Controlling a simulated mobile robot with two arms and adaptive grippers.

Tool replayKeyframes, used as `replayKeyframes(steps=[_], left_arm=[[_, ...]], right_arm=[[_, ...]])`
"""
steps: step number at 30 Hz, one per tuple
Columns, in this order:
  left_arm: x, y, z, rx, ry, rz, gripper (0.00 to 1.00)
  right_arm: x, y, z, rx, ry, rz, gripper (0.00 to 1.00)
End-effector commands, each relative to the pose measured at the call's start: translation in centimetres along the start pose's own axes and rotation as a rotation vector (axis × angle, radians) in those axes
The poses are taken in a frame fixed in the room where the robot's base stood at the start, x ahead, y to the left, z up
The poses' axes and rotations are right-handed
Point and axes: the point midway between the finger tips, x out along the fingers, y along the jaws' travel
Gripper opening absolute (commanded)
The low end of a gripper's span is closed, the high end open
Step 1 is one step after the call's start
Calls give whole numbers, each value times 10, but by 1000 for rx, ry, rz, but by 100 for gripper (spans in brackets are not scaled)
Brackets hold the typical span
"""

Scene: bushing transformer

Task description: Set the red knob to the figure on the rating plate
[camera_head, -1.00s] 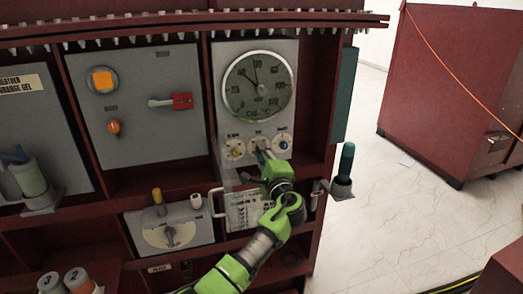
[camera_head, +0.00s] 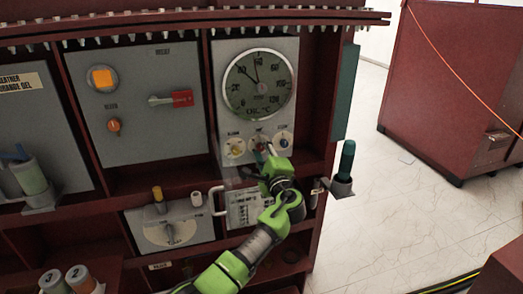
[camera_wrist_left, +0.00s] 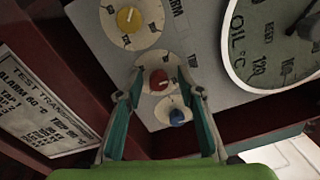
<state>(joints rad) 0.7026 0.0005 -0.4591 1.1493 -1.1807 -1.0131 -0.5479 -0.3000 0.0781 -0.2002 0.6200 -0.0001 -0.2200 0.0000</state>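The red knob (camera_wrist_left: 158,79) shows in the left wrist view on a pale round dial, between a yellow knob (camera_wrist_left: 129,18) and a blue knob (camera_wrist_left: 177,117). Its pointer mark is too small to read. In the head view the yellow knob (camera_head: 236,148) and blue knob (camera_head: 284,142) flank my left gripper (camera_head: 262,157), which partly hides the red one. The gripper is open, its fingertips on either side of the red knob in the wrist view; contact cannot be told. My right gripper is not in view.
The oil temperature gauge (camera_head: 259,86) sits just above the knobs. A dark green-handled part (camera_head: 346,161) stands at the right edge of the cabinet. Open floor (camera_head: 385,215) lies to the right.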

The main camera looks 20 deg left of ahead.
Motion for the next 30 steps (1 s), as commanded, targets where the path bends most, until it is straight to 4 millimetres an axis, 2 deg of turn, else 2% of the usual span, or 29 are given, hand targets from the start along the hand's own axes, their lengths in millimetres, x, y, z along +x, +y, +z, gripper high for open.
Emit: replayKeyframes(steps=[5, 8, 11, 21, 25, 30], left_arm=[[-4, 2, -1, 0, 2, 2, 34], [-13, 3, -2, 0, 4, 3, 34], [-28, 3, -2, -1, 4, 4, 34], [-96, 2, -1, -2, 4, 3, 34], [-111, 2, -1, -1, 1, 2, 34], [-119, 1, -1, -1, 1, 2, 34]], right_arm=[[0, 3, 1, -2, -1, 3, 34], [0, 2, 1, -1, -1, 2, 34], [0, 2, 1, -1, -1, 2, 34], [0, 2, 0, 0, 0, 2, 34], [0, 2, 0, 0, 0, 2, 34], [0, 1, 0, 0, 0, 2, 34]])
